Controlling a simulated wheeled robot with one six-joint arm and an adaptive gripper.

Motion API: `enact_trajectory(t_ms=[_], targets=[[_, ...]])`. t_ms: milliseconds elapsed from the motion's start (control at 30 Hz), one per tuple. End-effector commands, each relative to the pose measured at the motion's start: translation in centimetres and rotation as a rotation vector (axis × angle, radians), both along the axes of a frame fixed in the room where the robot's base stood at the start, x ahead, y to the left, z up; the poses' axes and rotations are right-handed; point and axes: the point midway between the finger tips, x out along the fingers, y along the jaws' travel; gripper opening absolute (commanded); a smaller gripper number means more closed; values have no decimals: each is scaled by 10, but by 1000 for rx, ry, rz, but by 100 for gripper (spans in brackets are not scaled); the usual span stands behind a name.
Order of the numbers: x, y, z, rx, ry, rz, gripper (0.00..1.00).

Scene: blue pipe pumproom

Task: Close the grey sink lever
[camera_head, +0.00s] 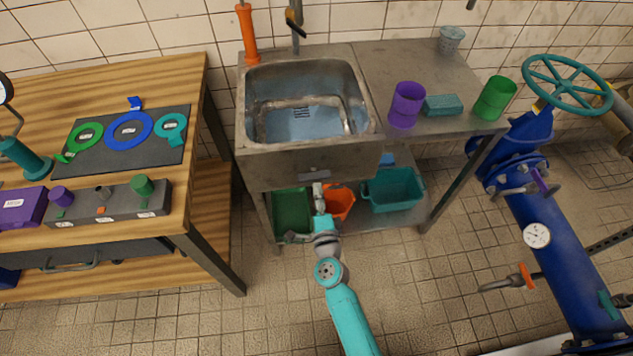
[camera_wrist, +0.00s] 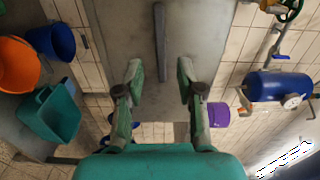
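A grey bar-like lever (camera_head: 314,174) sits on the front face of the metal sink (camera_head: 265,168). In the wrist view the lever (camera_wrist: 160,42) is a dark straight bar against the sink's bare grey panel (camera_wrist: 205,35). My gripper (camera_head: 318,190) is just below and in front of it in the head view. In the wrist view my gripper (camera_wrist: 160,72) is open, with one finger on each side of the lever's line. I cannot tell the exact distance. My gripper partly hides the area under the lever.
Under the sink stand a green crate (camera_head: 292,214), an orange bucket (camera_head: 340,203) and a teal crate (camera_head: 398,190). A purple cup (camera_head: 406,105) and a green cup (camera_head: 495,98) stand on the counter. A wooden workbench (camera_head: 185,80) is at left, a blue pipe (camera_head: 545,225) at right.

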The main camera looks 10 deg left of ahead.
Motion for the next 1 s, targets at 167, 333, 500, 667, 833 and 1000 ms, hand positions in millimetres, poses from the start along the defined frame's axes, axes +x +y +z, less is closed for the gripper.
enact_trajectory(t_ms=[167, 333, 500, 667, 833, 1000], targets=[[-31, -9, 0, 0, 1, -1, 38], [-49, -14, 0, 0, 1, 0, 38], [-55, -16, 0, 0, 0, -1, 38], [-56, -16, 0, 0, 0, -1, 38], [-56, -16, 0, 0, 0, -1, 38], [-56, -16, 0, 0, 0, -1, 38]])
